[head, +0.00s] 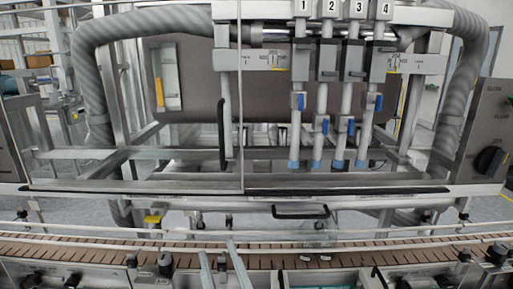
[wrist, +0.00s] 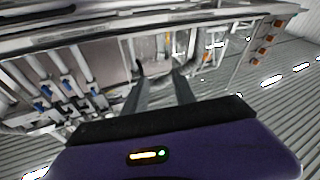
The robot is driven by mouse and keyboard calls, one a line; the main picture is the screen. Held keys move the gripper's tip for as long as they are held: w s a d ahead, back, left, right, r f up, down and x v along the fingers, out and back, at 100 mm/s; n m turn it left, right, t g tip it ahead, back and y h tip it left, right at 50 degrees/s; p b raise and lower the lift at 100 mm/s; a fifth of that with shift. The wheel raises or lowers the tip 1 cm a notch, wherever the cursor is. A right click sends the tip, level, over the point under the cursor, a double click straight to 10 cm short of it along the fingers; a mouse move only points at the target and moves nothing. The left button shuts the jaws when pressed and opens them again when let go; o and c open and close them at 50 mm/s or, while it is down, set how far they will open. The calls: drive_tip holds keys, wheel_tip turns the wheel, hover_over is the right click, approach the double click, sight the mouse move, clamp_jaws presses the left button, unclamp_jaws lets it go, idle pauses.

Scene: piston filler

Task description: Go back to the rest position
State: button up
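My gripper (head: 218,248) shows at the bottom of the head view, left of centre, as two pale grey fingers in front of the conveyor. In the wrist view my gripper (wrist: 159,75) has its two dark fingers spread apart, with nothing between them. The fingers point towards the filler frame, and no contact with it shows. The piston filler (head: 190,80) stands behind the conveyor, with several numbered nozzles (head: 317,155) hanging at its right half. They also show at the left of the wrist view (wrist: 65,85).
The slatted conveyor (head: 130,248) runs across the front, with guide rails along it. A black door handle (head: 300,211) sits above it. A faint clear object (head: 318,236) is near the rail, too unclear to name. A control panel (head: 487,140) with a black knob stands at right.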

drive_tip(key=s+d+f+m+g+h, duration=0.1)
drive_tip(key=s+d+f+m+h, duration=0.1)
drive_tip(key=s+d+f, duration=0.4)
drive_tip(key=s+d+f+m+g+h, duration=0.2)
drive_tip(key=s+d+f, duration=0.5)
drive_tip(key=s+d, duration=0.4)
drive_tip(key=s+d+f+m+g+h, duration=0.1)
drive_tip(key=s+d+f+m+h, duration=0.2)
drive_tip(key=s+d+f, duration=0.4)
drive_tip(key=s+d+h, duration=0.1)
drive_tip(key=s, duration=0.8)
drive_tip(key=shift+d+g, duration=0.4)
idle(0.5)
